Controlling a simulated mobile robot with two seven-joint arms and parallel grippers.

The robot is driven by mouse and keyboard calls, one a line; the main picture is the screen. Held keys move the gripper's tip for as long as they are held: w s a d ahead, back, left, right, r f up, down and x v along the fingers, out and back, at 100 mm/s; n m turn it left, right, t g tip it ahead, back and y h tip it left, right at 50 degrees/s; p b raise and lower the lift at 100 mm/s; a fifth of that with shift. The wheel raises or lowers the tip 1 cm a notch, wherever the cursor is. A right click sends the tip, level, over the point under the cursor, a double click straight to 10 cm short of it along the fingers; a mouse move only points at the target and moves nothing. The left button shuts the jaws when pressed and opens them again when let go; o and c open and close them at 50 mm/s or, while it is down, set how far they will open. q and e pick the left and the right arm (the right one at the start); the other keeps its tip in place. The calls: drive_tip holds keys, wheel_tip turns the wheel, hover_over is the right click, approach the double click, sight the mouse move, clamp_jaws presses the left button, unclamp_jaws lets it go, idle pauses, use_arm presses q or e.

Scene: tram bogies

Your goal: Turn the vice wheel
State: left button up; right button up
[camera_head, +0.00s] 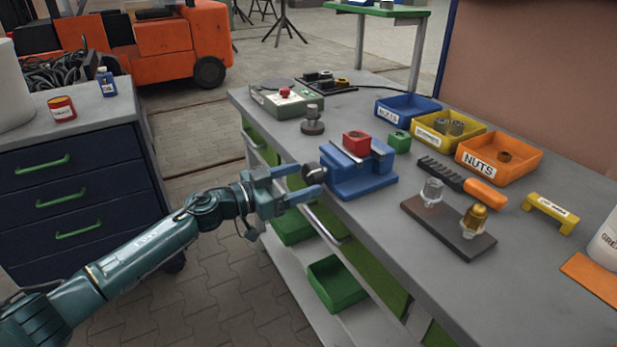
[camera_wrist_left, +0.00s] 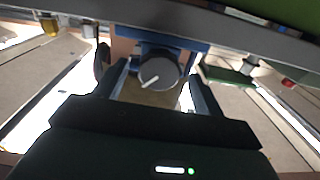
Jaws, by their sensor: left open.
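The blue vice (camera_head: 360,172) sits near the bench's front edge with a red block (camera_head: 357,143) at its jaws. Its dark round wheel (camera_head: 313,173) faces the front left. My left gripper (camera_head: 306,181) is open, with its blue fingertips on either side of the wheel. In the left wrist view the wheel (camera_wrist_left: 159,74) shows between the two fingers, with a pale mark on its face. I cannot tell whether the fingers touch it. My right gripper is not in view.
The grey workbench (camera_head: 400,235) also holds a blue bin (camera_head: 405,108), a yellow bin (camera_head: 440,137), an orange nuts bin (camera_head: 497,165), a dark board (camera_head: 445,232) with two fittings, and a control box (camera_head: 287,98). A drawer cabinet (camera_head: 75,185) stands left.

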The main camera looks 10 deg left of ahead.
use_arm(q)
drive_tip(key=shift+x, duration=1.3)
drive_tip(key=shift+c, duration=0.4)
drive_tip(key=c, duration=0.9)
